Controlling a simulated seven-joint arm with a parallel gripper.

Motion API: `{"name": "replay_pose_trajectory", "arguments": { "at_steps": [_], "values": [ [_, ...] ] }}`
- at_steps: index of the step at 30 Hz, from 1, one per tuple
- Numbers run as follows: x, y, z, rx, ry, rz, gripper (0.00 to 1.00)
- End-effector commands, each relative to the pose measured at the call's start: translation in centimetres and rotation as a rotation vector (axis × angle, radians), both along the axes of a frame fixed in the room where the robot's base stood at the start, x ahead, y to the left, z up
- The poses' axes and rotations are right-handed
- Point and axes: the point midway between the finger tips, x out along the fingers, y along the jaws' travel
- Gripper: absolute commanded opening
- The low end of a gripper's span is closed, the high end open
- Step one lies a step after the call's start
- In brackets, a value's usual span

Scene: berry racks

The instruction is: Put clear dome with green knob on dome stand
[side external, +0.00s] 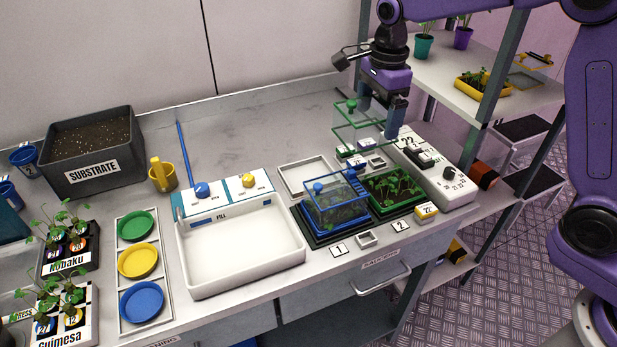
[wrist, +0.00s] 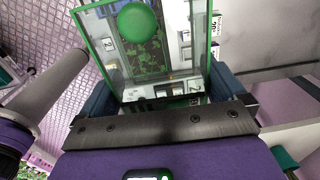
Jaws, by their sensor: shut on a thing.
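The clear dome with green knob (side external: 345,130) has green edges and hangs in the air above the back of the green seedling tray. Its round green knob also shows large in the wrist view (wrist: 137,22). My gripper (side external: 379,112) is shut on the dome at its right side, fingers pointing down. The gripper (wrist: 175,95) also shows at the dome's near edge in the wrist view. A shallow white square tray (side external: 283,181), which looks like the dome stand, lies empty on the bench to the lower left of the dome.
A clear dome with blue edges (side external: 335,211) covers a blue tray left of the green seedling tray (side external: 413,202). A white FILL basin (side external: 240,245) stands further left. A white control box (side external: 440,180) is at right. The bench behind the white tray is clear.

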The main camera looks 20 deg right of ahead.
Motion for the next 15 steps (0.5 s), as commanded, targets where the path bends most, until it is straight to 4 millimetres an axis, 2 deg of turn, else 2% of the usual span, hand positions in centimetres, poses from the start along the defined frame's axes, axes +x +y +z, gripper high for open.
{"name": "replay_pose_trajectory", "arguments": {
  "at_steps": [1, 6, 15],
  "values": [
    [1.2, 0.8, -0.6, 0.000, 0.004, 0.001, 0.60],
    [4.4, 3.3, -2.4, -0.001, 0.015, 0.001, 0.60],
    [8.3, 7.1, -6.2, -0.002, 0.032, 0.000, 0.60]
  ]
}}
